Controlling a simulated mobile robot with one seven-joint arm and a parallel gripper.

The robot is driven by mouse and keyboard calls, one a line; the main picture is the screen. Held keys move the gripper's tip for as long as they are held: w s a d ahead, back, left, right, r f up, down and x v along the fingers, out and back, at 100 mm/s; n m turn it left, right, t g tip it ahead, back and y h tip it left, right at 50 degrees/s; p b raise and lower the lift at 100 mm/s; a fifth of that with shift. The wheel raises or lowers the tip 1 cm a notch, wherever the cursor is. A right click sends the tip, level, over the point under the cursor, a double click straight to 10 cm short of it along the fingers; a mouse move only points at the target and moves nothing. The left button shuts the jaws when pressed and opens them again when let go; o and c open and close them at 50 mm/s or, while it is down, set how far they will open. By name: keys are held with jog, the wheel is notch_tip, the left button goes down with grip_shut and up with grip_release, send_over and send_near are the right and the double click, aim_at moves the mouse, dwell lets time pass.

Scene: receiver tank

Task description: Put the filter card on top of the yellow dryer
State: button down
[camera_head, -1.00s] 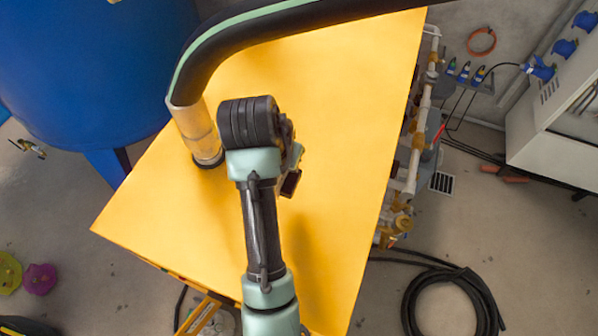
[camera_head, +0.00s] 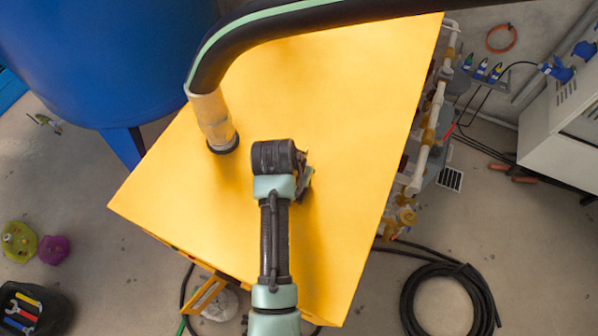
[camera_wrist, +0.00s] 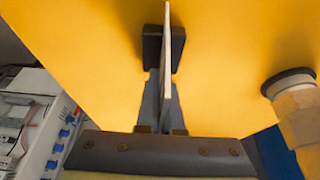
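The yellow dryer (camera_head: 330,120) is a large box with a flat, broad yellow top that fills the middle of the head view. Its top also fills most of the wrist view (camera_wrist: 90,50). My gripper (camera_wrist: 164,48) is shut on the filter card (camera_wrist: 167,85), a thin pale sheet seen edge-on between the dark finger pads. The card sticks out past the fingertips. In the head view my gripper (camera_head: 303,183) is over the dryer top, mostly hidden behind my wrist. The card cannot be made out clearly there. I cannot tell whether the card touches the top.
A pale pipe fitting (camera_head: 212,118) stands on the dryer top left of my wrist, with a black hose (camera_head: 300,22) running off right. A blue tank (camera_head: 100,60) is at the left. Valves and pipes (camera_head: 428,135) line the right side. The right part of the top is clear.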

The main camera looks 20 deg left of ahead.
jog(key=shift+f, duration=0.1)
jog(key=c, duration=1.5)
grip_release()
jog(key=o, duration=0.4)
jog(key=shift+r, duration=0.25)
jog(key=b+v, duration=0.2)
jog(key=v, duration=0.9)
jog(key=shift+s+r, duration=0.1)
jog(key=shift+r, duration=0.3)
